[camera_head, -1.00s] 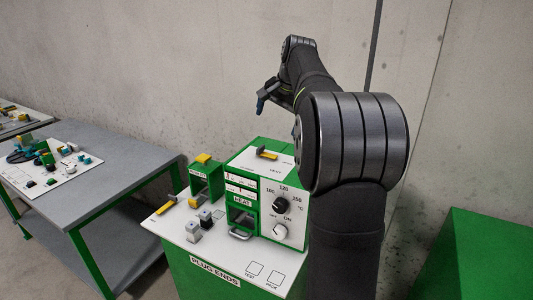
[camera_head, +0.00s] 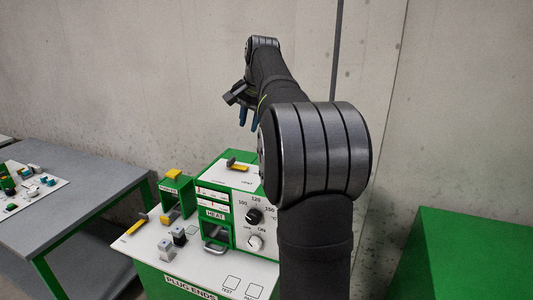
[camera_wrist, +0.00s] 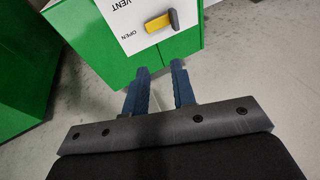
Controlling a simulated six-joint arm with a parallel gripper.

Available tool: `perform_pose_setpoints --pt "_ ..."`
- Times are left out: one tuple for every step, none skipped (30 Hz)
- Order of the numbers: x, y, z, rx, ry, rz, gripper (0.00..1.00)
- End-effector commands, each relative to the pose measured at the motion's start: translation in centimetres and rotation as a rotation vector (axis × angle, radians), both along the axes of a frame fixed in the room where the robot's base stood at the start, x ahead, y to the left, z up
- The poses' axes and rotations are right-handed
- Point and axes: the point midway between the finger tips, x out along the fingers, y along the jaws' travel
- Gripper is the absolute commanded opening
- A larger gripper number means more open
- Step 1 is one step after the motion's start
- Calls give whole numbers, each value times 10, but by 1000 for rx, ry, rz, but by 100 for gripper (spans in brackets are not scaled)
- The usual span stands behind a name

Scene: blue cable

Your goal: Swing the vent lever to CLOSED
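The vent lever is a yellow bar with a dark grey block at one end. It lies on the white top plate of the green heat box in the head view (camera_head: 236,164), and it also shows in the wrist view (camera_wrist: 160,21). In the wrist view the plate (camera_wrist: 115,17) reads VENT and OPEN; no CLOSED mark is visible. The grey block is at the end away from the OPEN word. My gripper (camera_head: 249,117) is above and beyond the box, its blue fingers pointing down. In the wrist view my gripper (camera_wrist: 160,75) is open and empty, apart from the lever.
The box front has a dial (camera_head: 254,216), a knob (camera_head: 254,243) and a metal handle (camera_head: 215,248). A small green stand (camera_head: 177,190), a yellow-handled tool (camera_head: 136,224) and small grey and black blocks are left of it. A grey table (camera_head: 90,190) is farther left.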

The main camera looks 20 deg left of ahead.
Motion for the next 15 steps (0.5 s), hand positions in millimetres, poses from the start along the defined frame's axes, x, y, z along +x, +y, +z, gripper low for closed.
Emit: perform_pose_setpoints --pt "1 4 -10 -29 -17 -11 14" --pt "3 5 -16 -49 -34 -22 8" --pt "5 8 -24 -75 -60 -36 0" --pt "7 9 -30 -97 -82 -46 0" --pt "9 11 -36 -121 -107 -54 0" --pt "11 14 -43 -148 -141 -64 0" --pt "13 16 -48 -169 -167 -70 0" --pt "15 18 -53 -188 -195 -73 0" --pt "17 21 -59 -210 -229 -77 0" --pt "18 24 -62 -226 -256 -77 0" --pt "19 26 -66 -240 -280 -77 0" --pt "20 29 -70 -257 -311 -75 0" --pt "20 32 -72 -266 -334 -72 0" --pt "21 34 -74 -277 -352 -69 0" --pt "22 36 -77 -286 -376 -66 0"
